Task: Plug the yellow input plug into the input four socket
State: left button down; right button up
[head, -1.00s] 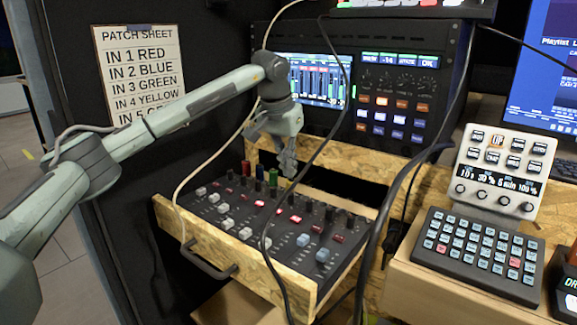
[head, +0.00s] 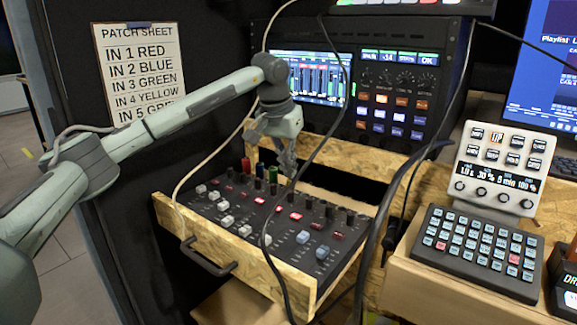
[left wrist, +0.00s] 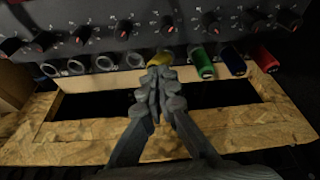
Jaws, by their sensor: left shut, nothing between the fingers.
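The yellow plug (left wrist: 160,59) shows in the left wrist view in the row of sockets, beside the green plug, at the fourth place from the red end. It looks slightly tilted; how deep it sits I cannot tell. My left gripper (left wrist: 155,88) is shut and empty, its fingertips right at the yellow plug and partly covering it. In the head view my left gripper (head: 287,166) is over the mixer's (head: 235,205) back edge and hides the yellow plug. My right gripper is not in view.
Red (head: 246,166), blue (head: 259,170) and green (head: 272,175) plugs stand in the neighbouring sockets. Several empty sockets (left wrist: 104,63) follow beyond the yellow plug. A dark cable (head: 304,165) hangs close to my gripper. A wooden frame (left wrist: 100,140) surrounds a dark gap behind the mixer.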

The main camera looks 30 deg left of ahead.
pick_arm(q)
jog(key=shift+r+p, duration=1.35)
jog(key=shift+p, duration=0.2)
jog(key=shift+s+r, duration=0.1)
jog(key=shift+r, duration=0.3)
jog(key=v, duration=1.1)
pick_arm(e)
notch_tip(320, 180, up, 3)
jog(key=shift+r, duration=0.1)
pick_arm(q)
jog(key=shift+s+f, duration=0.1)
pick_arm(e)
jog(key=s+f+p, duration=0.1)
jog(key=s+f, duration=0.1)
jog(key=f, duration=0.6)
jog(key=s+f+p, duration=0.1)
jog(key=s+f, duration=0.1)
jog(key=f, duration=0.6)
pick_arm(q)
jog(key=b+x, duration=0.3)
jog(key=x, duration=1)
jog(key=shift+s+b, duration=0.1)
jog(key=shift+b, duration=0.2)
jog(key=shift+f, duration=0.3)
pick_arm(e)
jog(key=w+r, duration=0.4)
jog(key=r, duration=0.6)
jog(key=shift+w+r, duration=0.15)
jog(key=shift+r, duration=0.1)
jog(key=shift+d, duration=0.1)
